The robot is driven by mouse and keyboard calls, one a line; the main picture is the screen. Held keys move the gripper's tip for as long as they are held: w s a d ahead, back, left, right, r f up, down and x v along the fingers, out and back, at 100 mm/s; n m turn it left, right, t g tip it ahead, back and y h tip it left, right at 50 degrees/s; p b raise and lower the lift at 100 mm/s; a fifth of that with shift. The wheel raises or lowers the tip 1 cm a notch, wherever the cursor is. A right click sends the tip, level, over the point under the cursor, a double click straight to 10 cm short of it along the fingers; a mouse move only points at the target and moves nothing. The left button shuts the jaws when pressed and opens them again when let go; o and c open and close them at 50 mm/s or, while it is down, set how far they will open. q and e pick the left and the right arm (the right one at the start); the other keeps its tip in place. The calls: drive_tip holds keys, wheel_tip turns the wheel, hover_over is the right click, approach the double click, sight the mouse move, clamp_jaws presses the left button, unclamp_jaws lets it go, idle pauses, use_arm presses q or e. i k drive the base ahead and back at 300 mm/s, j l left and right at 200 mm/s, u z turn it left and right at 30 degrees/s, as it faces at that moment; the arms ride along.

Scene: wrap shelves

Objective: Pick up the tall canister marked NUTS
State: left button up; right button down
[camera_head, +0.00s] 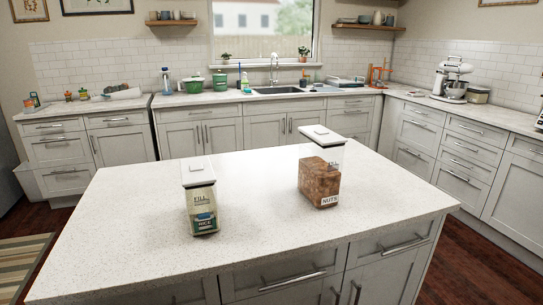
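The tall clear canister marked NUTS (319,182) stands upright on the white kitchen island (260,225), right of its middle. It has a flat white lid and brown contents, and its white label is low on the front. A second clear canister (203,207) with a white lid and a green label reading RICE stands to its left, nearer the front edge. The two canisters are apart. Neither of my grippers shows in the head view.
The island top around both canisters is clear. Drawers with bar handles (293,281) are under its front edge. Behind are a counter with a sink (277,90), a green pot (220,81) and a stand mixer (452,80). A striped rug (22,262) lies on the left floor.

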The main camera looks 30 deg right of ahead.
sight(320, 167)
drive_tip(key=z, duration=1.25)
